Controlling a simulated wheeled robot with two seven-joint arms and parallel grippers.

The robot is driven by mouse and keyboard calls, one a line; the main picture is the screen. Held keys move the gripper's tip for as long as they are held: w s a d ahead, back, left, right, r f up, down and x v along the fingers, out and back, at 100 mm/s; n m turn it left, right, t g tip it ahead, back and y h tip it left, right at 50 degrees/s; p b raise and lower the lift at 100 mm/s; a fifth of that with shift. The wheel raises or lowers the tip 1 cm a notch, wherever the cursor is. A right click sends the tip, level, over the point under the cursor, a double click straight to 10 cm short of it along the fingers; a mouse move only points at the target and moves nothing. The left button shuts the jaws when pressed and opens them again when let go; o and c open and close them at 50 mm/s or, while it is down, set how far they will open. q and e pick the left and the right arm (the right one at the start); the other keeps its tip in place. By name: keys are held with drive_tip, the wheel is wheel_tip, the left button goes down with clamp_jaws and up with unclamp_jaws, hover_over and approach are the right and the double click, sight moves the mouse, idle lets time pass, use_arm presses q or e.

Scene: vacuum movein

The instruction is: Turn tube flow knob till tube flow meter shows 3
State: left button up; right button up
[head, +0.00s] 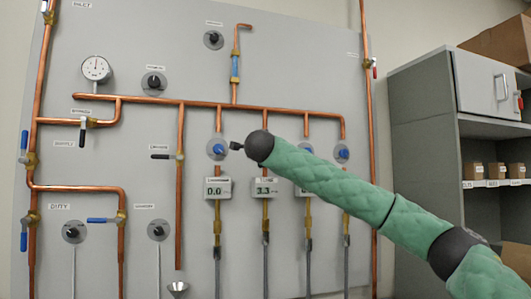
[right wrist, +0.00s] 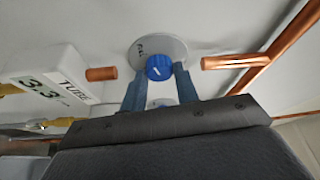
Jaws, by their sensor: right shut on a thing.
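The tube flow knob (right wrist: 160,67) is a blue dial with a white mark on a round grey plate (right wrist: 172,48). It sits between the two fingers of my right gripper (right wrist: 159,74), which is shut on it. In the head view my wrist hides this knob. The tube flow meter is a white box labelled TUBE in the right wrist view (right wrist: 45,88), and its display reads 3.3. In the head view the meter (head: 265,188) also reads 3.3, just below my wrist. My left gripper is not in view.
A similar blue knob (head: 217,148) stands to the left, above a meter (head: 217,188) reading 0.0. Another blue knob (head: 342,152) is to the right. Copper pipes (head: 180,102) run across the grey panel. A grey cabinet (head: 425,130) stands at the right.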

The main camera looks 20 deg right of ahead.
drive_tip(key=shift+f, duration=0.15)
drive_tip(key=o, duration=1)
drive_tip(key=shift+c, duration=0.2)
drive_tip(key=b+v, duration=0.1)
drive_tip(key=v, duration=0.6)
drive_tip(key=shift+s+a, duration=0.2)
drive_tip(key=shift+s, duration=0.15)
